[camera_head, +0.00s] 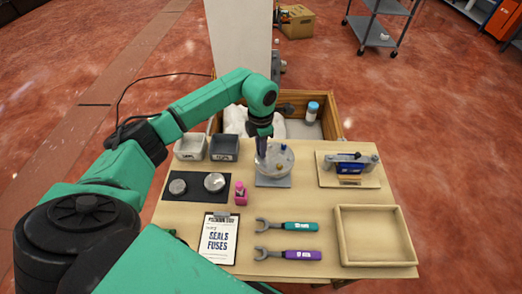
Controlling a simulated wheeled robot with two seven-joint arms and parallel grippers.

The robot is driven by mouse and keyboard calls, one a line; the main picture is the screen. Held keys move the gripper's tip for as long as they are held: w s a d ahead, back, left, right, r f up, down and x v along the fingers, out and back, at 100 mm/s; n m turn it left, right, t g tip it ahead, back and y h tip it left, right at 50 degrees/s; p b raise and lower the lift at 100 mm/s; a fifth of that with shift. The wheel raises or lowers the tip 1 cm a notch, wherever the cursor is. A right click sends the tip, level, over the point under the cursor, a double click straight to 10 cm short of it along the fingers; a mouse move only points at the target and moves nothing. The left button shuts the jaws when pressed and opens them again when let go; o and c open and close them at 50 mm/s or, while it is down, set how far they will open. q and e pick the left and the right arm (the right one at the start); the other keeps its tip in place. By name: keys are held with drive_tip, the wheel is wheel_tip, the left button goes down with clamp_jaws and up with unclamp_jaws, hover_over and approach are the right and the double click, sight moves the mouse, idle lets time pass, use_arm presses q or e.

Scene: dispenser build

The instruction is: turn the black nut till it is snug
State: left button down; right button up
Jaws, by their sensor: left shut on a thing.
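A round grey plate (275,160) on a square grey base stands at the back middle of the table. A blue piece (283,147) and a brass-coloured piece (280,167) sit on the plate. My left gripper (262,154) reaches down from above to the left part of the plate. It is shut, with its fingers close together. The black nut is not plainly visible; what lies between the fingertips is hidden and too small to make out. By its place, it is likely the black nut. My right gripper is out of view.
Grey and black bins (190,148) and a black mat (197,187) with two round metal parts lie left. An empty wooden tray (410,236) and a fixture (349,170) stand right.

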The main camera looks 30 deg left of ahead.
use_arm(q)
drive_tip(key=m+b, duration=0.2)
drive_tip(key=m, duration=0.1)
drive_tip(key=shift+m+b, duration=0.5)
drive_tip(key=shift+m, duration=0.7)
drive_tip(key=shift+r, duration=0.1)
drive_tip(key=shift+m, duration=0.3)
drive_tip(key=shift+w, duration=0.1)
drive_tip(key=c, duration=0.8)
unclamp_jaws()
